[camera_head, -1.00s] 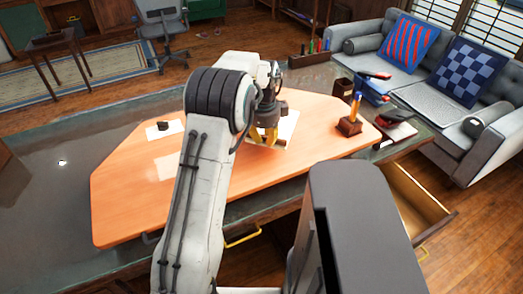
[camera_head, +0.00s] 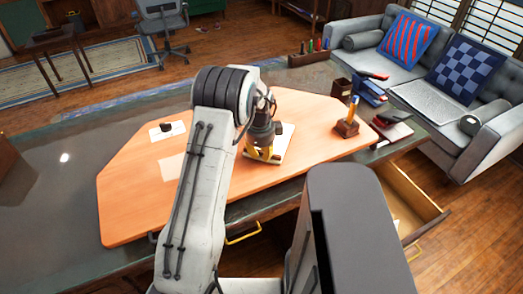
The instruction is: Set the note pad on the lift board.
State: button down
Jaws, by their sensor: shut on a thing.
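The lift board (camera_head: 130,205) appears to be the broad orange wooden top lying on the dark desk. My gripper (camera_head: 262,155), with yellow fingers, is over the middle of the board. It is shut on a pale cream pad, which looks like the note pad (camera_head: 286,140). The pad shows to the right of and below the fingers and is partly hidden by them. I cannot tell whether the pad touches the board or is a little above it. My white arm hides part of the board's middle.
A white sheet with a small black object (camera_head: 166,127) and a pale sheet (camera_head: 172,167) lie on the board's left part. A brown pen holder (camera_head: 346,128) stands at its right.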

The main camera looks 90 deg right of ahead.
jog(key=shift+f, duration=0.15)
jog(key=c, duration=1.3)
grip_release()
jog(key=shift+o, duration=0.2)
